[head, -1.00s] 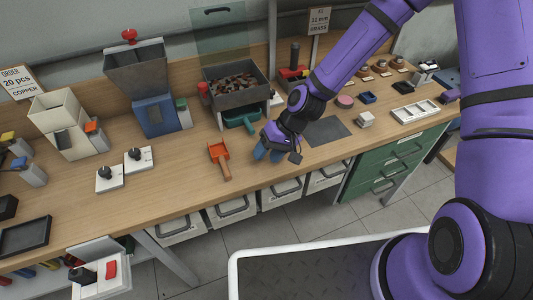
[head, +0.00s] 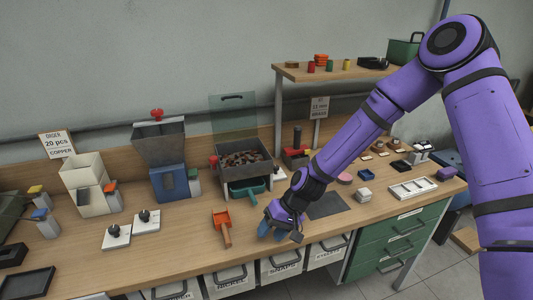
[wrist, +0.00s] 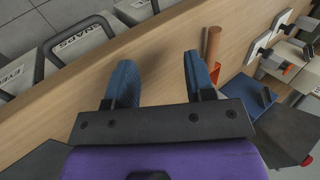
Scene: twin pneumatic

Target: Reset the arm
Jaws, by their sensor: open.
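My gripper (head: 271,230) is over the front part of the wooden bench (head: 180,240), to the right of an orange scoop (head: 221,225). In the wrist view its two blue fingers (wrist: 158,75) stand apart with only bare bench wood and the bench edge between and beyond them. Nothing is held. My purple arm reaches in from the right, bent at the elbow. The scoop's handle (wrist: 212,45) shows just beyond the right finger in the wrist view.
A grey bin of brown parts (head: 245,165) with a green tray (head: 247,187) stands behind my gripper. A blue hopper machine (head: 171,184), a cream dispenser (head: 86,185) and two switch plates (head: 117,236) are to the left. A white tray (head: 413,188) is right. Labelled drawers (head: 282,262) hang below the front edge.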

